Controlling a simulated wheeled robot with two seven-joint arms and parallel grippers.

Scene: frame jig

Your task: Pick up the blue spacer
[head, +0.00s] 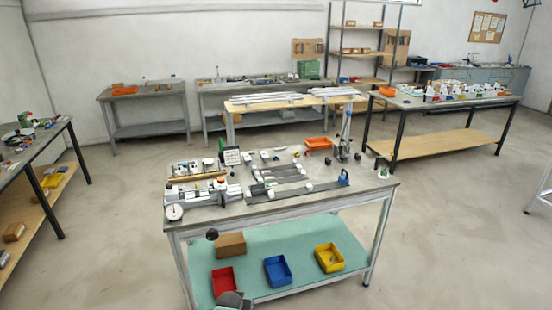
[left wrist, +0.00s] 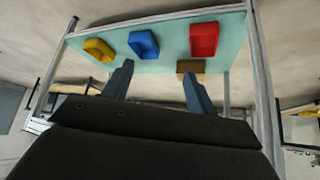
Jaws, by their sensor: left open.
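A small dark blue piece (head: 344,177) stands near the right front corner of the middle workbench (head: 370,193) in the head view. It may be the blue spacer, but it is too small to tell. No spacer shows in the left wrist view. My left gripper (left wrist: 156,72) is open with nothing between its two fingers. It is in front of the workbench, facing the lower shelf, apart from the bench-top parts. In the head view a grey and dark part of mine shows at the bottom edge. My right gripper is not in view.
The bench top holds a gauge fixture (head: 200,197), flat metal bars (head: 290,190), an upright stand (head: 345,140) and an orange tray (head: 318,143). The lower shelf holds red (head: 224,281), blue (head: 277,270) and yellow (head: 329,257) bins and a brown box (head: 230,244). Floor around is clear.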

